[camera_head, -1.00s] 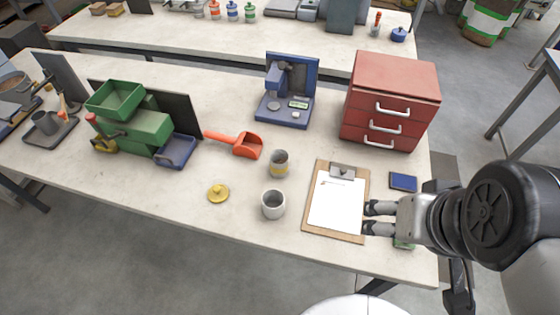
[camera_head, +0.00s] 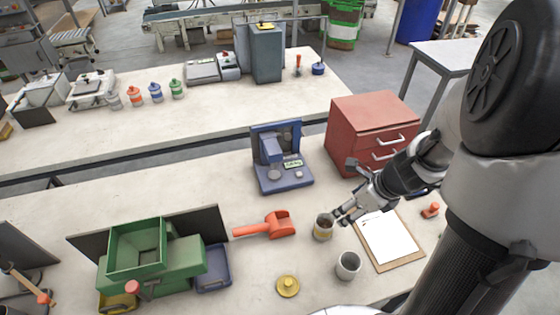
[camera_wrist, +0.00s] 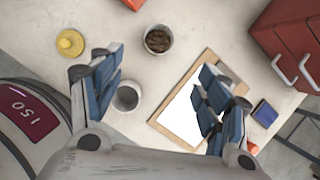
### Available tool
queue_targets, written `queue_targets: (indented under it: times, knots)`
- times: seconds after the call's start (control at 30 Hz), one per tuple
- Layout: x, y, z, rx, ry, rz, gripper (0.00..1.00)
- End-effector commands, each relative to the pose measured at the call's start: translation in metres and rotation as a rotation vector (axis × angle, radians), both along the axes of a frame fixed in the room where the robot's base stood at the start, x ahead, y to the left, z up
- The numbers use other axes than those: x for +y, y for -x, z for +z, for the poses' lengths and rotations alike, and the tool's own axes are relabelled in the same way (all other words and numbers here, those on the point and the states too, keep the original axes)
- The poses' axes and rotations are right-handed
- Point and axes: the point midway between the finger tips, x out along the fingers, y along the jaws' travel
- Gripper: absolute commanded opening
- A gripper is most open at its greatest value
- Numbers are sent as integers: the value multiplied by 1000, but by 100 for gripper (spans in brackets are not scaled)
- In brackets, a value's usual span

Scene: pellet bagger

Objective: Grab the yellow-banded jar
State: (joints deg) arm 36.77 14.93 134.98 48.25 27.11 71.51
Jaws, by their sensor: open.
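The yellow-banded jar (camera_head: 323,228) stands upright and open on the near bench, grey with a yellow band. In the wrist view the jar (camera_wrist: 158,40) is seen from above at the upper middle, with dark contents and its band mostly hidden. My gripper (camera_head: 346,190) is above the bench, up and right of the jar in the head view. In the wrist view my gripper (camera_wrist: 158,78) has its fingers wide apart with nothing between them, and the jar lies beyond the fingertips.
A plain pale cup (camera_head: 348,265) stands close to the jar, near my left-hand finger in the wrist view. A yellow lid (camera_head: 288,286), an orange scoop (camera_head: 268,226) and a clipboard (camera_head: 408,262) lie around it. A red drawer cabinet (camera_head: 372,118) and a blue device (camera_head: 280,160) stand behind.

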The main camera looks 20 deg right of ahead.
Motion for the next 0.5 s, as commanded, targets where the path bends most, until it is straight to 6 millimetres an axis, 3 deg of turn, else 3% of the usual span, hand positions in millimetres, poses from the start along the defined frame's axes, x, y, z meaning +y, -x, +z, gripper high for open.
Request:
queue_targets:
  times: [0.17, 0.5]
  knots:
    - [-6, -1, -17, 17, -25, -78, 70]
    - [6, -26, -86, 17, -24, -71, 70]
